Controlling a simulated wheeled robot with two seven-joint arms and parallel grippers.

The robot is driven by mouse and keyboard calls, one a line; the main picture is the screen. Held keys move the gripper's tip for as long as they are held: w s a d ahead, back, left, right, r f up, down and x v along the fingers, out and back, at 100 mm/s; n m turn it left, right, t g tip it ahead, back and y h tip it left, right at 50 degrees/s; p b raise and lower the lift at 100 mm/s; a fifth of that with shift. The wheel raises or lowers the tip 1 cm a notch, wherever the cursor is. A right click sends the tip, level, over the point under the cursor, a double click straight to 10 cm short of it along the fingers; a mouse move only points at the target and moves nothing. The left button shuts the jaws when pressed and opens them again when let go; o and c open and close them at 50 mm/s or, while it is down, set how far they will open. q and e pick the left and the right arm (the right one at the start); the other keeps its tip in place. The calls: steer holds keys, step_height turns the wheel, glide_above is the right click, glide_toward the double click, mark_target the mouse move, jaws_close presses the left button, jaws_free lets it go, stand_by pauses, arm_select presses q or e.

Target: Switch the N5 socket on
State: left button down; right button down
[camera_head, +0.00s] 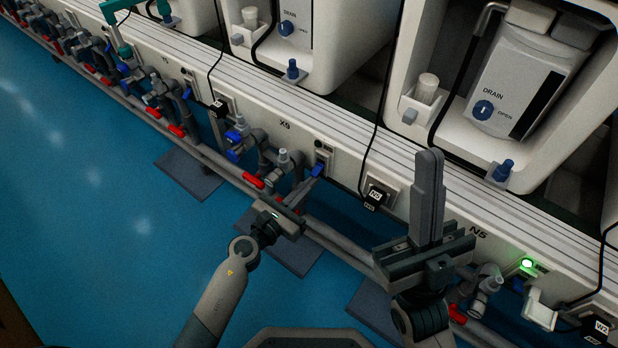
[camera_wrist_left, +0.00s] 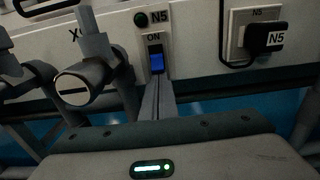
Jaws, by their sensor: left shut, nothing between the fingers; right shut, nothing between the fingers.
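The N5 switch (camera_wrist_left: 157,60) has a blue rocker under the word ON in the left wrist view. A dark, unlit lamp (camera_wrist_left: 141,19) sits above it beside an N5 label. The N5 socket (camera_wrist_left: 238,45) to the right holds a black plug (camera_wrist_left: 265,38). In the head view the switch plate (camera_head: 323,157) is on the white panel. My left gripper (camera_head: 303,191) is shut and empty, its fingertips (camera_wrist_left: 160,85) just below the rocker; I cannot tell if they touch. My right gripper (camera_head: 430,158) is shut and empty, fingers pointing up, further right.
Valves and pipes with red (camera_head: 253,181) and blue handles run along the panel left of the switch. A lit green lamp (camera_head: 527,263) shows at the right, near another plug (camera_head: 598,327). Toilet test units stand behind the panel. The blue floor (camera_head: 80,180) at left is clear.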

mark_target(315, 172)
steer(key=w+a+f+g+h+p, duration=0.2)
steer(key=f+g+p, duration=0.2)
steer(key=f+g, duration=0.45)
steer(key=w+a+f+g+h+p, duration=0.2)
steer(key=f+g+p, duration=0.3)
steer(key=f, duration=0.6)
arm_select(q)
steer(key=g+y+p, duration=0.1)
steer(key=p, duration=0.3)
steer(key=r+g+y+p, duration=0.1)
steer(key=p, duration=0.4)
steer(key=r+g+p, duration=0.1)
steer(key=p, duration=0.4)
steer(key=shift+s+a+r+g+y, duration=0.2)
steer(key=shift+s+g+y, duration=0.1)
steer(key=shift+g+y, duration=0.1)
arm_select(e)
steer(key=s+d+f+g+h, duration=0.2)
steer(key=s+d+f+g, duration=0.2)
steer(key=f, duration=0.8)
steer(key=s+d+f+m+g+h, duration=0.1)
steer(key=s+d+f+g+h, duration=0.2)
steer(key=s+d+f+g, duration=0.2)
step_height(315, 172, down, 7)
steer(key=d+g, duration=0.3)
steer(key=shift+s+f, duration=0.15)
steer(key=shift+s, duration=0.05)
arm_select(q)
steer(key=shift+r+p, duration=0.1)
steer(key=shift+p, duration=0.25)
